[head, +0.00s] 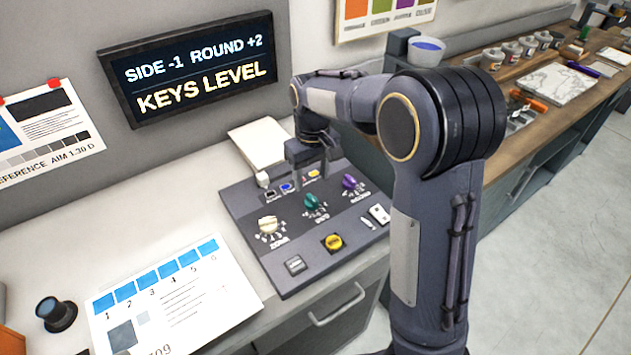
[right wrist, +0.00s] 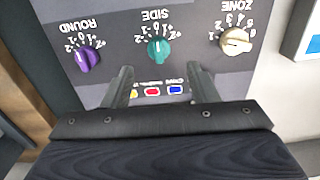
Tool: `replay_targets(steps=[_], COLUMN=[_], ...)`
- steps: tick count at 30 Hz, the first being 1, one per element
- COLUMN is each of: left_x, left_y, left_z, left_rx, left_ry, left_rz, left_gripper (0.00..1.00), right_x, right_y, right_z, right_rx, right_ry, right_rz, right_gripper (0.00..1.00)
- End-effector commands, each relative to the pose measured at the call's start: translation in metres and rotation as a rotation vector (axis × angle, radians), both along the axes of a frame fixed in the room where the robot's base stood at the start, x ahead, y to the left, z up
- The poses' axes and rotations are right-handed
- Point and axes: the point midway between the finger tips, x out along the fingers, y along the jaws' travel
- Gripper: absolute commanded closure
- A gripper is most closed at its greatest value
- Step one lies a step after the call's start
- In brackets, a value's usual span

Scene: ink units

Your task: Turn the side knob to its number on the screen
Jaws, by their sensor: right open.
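The screen (head: 200,88) reads "SIDE -1 ROUND +2" and "KEYS LEVEL". The teal side knob (head: 313,203) stands on the dark control panel (head: 240,197), between the cream zone knob (head: 268,225) and the purple round knob (head: 349,182). In the right wrist view the panel appears upside down, with the side knob (right wrist: 158,50) ahead of the fingertips. I cannot tell exactly which number it points to. My right gripper (right wrist: 162,80) is open and empty, its fingers apart above the panel and not touching the knob. My left gripper is not in view.
Small coloured keys (right wrist: 152,91) lie in a row near the right fingers. A yellow button (head: 333,242) and white switches (head: 378,215) are on the panel's near side. A printed sheet (head: 190,300) lies at left. My right arm covers part of the counter.

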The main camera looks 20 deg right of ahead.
Motion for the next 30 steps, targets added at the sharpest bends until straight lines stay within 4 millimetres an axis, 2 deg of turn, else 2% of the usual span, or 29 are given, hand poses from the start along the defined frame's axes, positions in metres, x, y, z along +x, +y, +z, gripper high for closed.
replay_targets(steps=[5,18,23,30], left_x=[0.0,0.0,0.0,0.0], left_y=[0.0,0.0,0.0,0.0], left_z=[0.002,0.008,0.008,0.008], left_rx=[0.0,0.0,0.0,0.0], left_ry=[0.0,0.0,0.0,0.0], left_rz=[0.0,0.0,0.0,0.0], left_gripper=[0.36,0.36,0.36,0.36], right_x=[0.005,0.004,0.004,0.004], right_y=[0.001,0.001,0.001,0.001], right_z=[-0.008,-0.071,-0.079,-0.08], right_rx=[-0.021,-0.019,-0.018,-0.018], right_ry=[0.008,0.008,0.007,0.006], right_rz=[0.01,0.009,0.008,0.008], right_gripper=[0.46,0.46,0.46,0.48])
